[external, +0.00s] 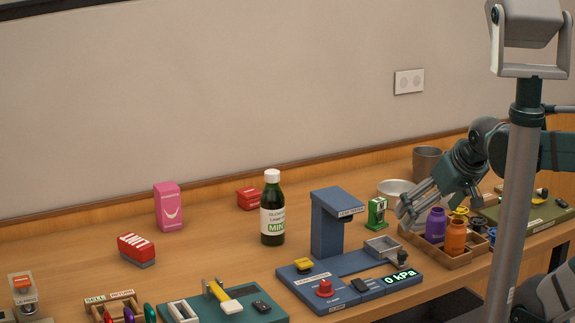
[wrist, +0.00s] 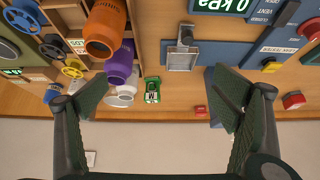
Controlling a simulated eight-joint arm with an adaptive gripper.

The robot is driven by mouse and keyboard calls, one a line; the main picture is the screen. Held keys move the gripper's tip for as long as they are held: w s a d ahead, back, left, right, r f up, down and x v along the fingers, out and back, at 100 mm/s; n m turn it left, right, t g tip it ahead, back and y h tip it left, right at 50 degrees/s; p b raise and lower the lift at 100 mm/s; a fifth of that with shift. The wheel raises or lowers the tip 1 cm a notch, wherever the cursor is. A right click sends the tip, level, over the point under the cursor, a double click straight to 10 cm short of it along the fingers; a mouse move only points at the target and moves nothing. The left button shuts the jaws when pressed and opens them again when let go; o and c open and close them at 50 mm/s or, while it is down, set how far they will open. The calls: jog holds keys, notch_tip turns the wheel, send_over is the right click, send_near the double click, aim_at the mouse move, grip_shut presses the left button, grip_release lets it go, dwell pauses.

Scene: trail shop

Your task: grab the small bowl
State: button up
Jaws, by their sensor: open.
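The small bowl (external: 394,188) is pale and shallow. It sits on the wooden bench near the wall in the external view, partly hidden by my arm. In the wrist view a pale rounded shape (wrist: 115,101), partly behind the purple bottle, looks like the bowl, but I cannot be sure. My gripper (external: 410,212) is open and empty, tilted down, in front of the bowl in the external picture. Its spread fingers also show in the wrist view (wrist: 160,93), with nothing between their tips.
A purple bottle (external: 436,223) and an orange bottle (external: 456,237) stand in a wooden organiser (external: 440,259). A grey-brown cup (external: 427,162) stands behind the bowl. A small green box (external: 377,212) and a blue tester (external: 335,225) are left of my gripper. A dark green bottle (external: 272,210) stands farther left.

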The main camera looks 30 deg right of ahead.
jog(key=w+d+r+m+g+h+p, duration=0.1)
jog(key=w+d+r+m+g+p, duration=0.25)
jog(key=w, duration=0.55)
jog(key=w+d+r+m+h+p, duration=0.1)
jog(key=w+d+r+m+p, duration=0.2)
jog(key=w+m+p, duration=0.45)
jog(key=w+d+f+m+g+h+p, duration=0.1)
jog(key=w+d+f+m+g+p, duration=0.1)
jog(key=w, duration=0.7)
jog(key=w+d+f+m+g+h+p, duration=0.1)
jog(key=w+d+f+m+g+p, duration=0.1)
jog(key=w+d+f+m, duration=0.3)
jog(key=shift+w+d+f+m+p, duration=0.15)
jog(key=shift+w+f+m+p, duration=0.9)
jog(key=shift+w+f, duration=1)
jog(key=shift+g, duration=0.25)
jog(key=shift+b+x, duration=0.3)
jog(key=shift+x, duration=0.95)
jog(key=shift+f, duration=0.15)
